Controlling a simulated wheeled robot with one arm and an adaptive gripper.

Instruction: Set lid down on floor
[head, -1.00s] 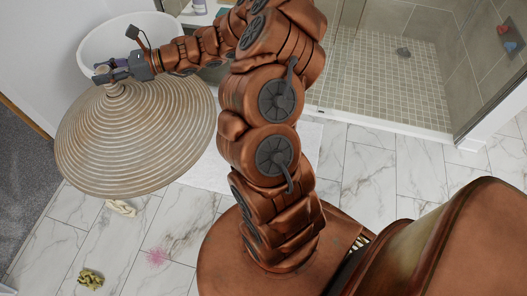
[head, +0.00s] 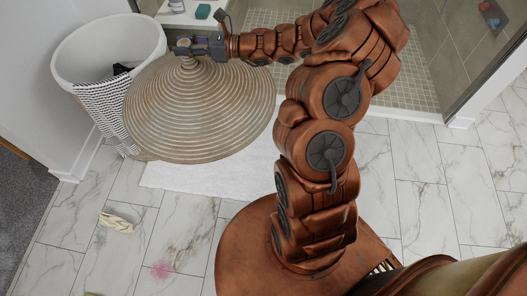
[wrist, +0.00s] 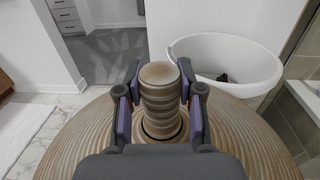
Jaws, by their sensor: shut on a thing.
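The lid (head: 200,115) is a wide, ribbed, tan-brown cone with a knob on top. My gripper (head: 183,48) is shut on the knob in the head view. In the wrist view my gripper (wrist: 160,100) has a finger on each side of the round knob (wrist: 160,85), and the lid (wrist: 245,130) spreads out below it. The lid hangs tilted in the head view, in front of the white tub and over the white mat. The floor (head: 75,215) is white marble tile. The lid hides part of the mat and tub.
A white tub (head: 75,55) with a striped towel (head: 107,115) over its rim stands at the left. A white mat (head: 190,180) lies on the floor. A folded cream cloth (head: 117,222) and a pink stain (head: 160,270) are on the tiles. Bare floor shows front left.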

